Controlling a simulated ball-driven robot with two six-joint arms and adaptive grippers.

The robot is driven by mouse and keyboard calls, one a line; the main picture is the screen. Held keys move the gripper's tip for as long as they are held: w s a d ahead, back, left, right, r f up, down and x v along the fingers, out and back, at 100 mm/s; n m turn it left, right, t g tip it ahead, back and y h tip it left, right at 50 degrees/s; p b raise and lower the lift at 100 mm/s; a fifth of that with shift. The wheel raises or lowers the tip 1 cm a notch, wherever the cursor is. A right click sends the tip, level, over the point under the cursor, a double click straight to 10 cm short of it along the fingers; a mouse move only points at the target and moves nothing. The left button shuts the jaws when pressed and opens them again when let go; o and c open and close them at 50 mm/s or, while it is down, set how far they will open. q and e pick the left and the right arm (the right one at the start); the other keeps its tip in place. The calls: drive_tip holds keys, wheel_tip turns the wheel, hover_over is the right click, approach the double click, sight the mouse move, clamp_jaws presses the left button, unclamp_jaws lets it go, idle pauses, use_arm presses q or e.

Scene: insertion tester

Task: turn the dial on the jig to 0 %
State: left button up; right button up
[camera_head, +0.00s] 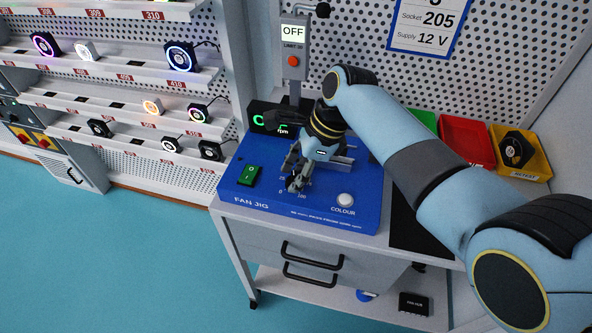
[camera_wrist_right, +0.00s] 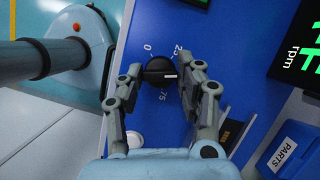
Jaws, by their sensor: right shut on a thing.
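The blue fan jig (camera_head: 250,205) stands on the bench. My right gripper (camera_head: 297,182) is over its dial and hides most of it in the head view; the printed 0, 25 and 100 show around the fingers. In the wrist view the dial (camera_wrist_right: 158,71) is a black knob with a white pointer line. My right gripper's fingers (camera_wrist_right: 160,68) are shut on it from both sides. The pointer faces picture right, between the 25 and 75 marks, away from the 0. The mark there is hidden behind a finger. My left gripper is not in view.
A green rocker switch (camera_head: 248,175) lies left of the dial and a white COLOUR button (camera_head: 345,200) right of it. A green-lit rpm display (camera_head: 262,118) stands behind, under a limit box (camera_head: 293,60) reading OFF. Red (camera_head: 466,140) and yellow (camera_head: 535,163) bins stand right.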

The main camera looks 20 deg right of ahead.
drive_tip(key=n+g+p, duration=0.1)
drive_tip(key=n, duration=0.2)
drive_tip(key=shift+w, duration=0.1)
drive_tip(key=shift+n+g+p, duration=0.4)
drive_tip(key=shift+n+g, duration=0.1)
drive_tip(key=shift+n, duration=0.5)
drive_tip(key=n+g, duration=0.1)
drive_tip(key=n, duration=0.1)
drive_tip(key=shift+n, duration=0.4)
drive_tip(key=n+g+b, duration=0.1)
drive_tip(key=n, duration=0.2)
drive_tip(key=shift+w+f+n+h, duration=0.1)
drive_tip(key=shift+n+h, duration=0.2)
drive_tip(key=shift+h, duration=0.1)
drive_tip(key=n+h+b, duration=0.1)
drive_tip(key=n, duration=0.1)
drive_tip(key=n+g+b, duration=0.1)
drive_tip(key=n, duration=0.2)
drive_tip(key=shift+a+h, duration=0.15)
drive_tip(key=shift+h, duration=0.25)
drive_tip(key=n+h, duration=0.1)
drive_tip(key=n, duration=0.2)
drive_tip(key=shift+n+g+b, duration=0.3)
drive_tip(key=shift+n+g, duration=0.1)
drive_tip(key=shift+a+n+h, duration=0.1)
drive_tip(key=shift+n+h, duration=0.6)
drive_tip(key=shift+n, duration=0.7)
